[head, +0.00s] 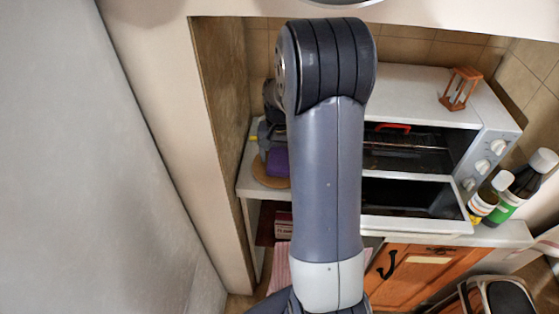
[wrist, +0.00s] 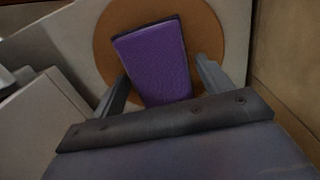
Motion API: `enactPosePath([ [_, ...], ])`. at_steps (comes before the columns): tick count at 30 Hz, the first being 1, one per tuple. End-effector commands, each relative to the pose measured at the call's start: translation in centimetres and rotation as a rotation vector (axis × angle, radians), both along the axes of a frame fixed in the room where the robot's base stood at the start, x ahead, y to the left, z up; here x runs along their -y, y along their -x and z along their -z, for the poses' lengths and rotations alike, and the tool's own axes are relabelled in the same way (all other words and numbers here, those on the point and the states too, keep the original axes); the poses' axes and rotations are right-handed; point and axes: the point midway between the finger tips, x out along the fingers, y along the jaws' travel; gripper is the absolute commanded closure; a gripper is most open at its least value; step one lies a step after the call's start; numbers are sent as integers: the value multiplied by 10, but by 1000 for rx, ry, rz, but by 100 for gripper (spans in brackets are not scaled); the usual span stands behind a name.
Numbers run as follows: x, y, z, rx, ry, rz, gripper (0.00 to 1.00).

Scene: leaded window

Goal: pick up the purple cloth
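The purple cloth (wrist: 153,62) is a folded, roughly rectangular piece with a dark far edge. It lies on a round brown board (wrist: 205,30) in the wrist view. In the head view only part of the cloth (head: 278,162) shows, left of my arm, on the board (head: 263,177). My gripper (wrist: 161,70) is open. Its two grey fingers appear on either side of the cloth, with a gap to each side. The near end of the cloth is hidden behind the gripper body. I cannot tell how high the fingers are above the board.
The board lies on a white counter (head: 246,180) beside a left wall (head: 220,85). A white oven (head: 420,95) with its door down stands to the right. A wooden lantern (head: 460,88) is on top of it. Bottles (head: 515,190) stand at the right.

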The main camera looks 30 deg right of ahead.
Motion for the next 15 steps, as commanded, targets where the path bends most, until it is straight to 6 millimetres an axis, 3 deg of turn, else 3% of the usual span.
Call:
enactPosePath([
  [15,0,0,0,0,0,0,67],
])
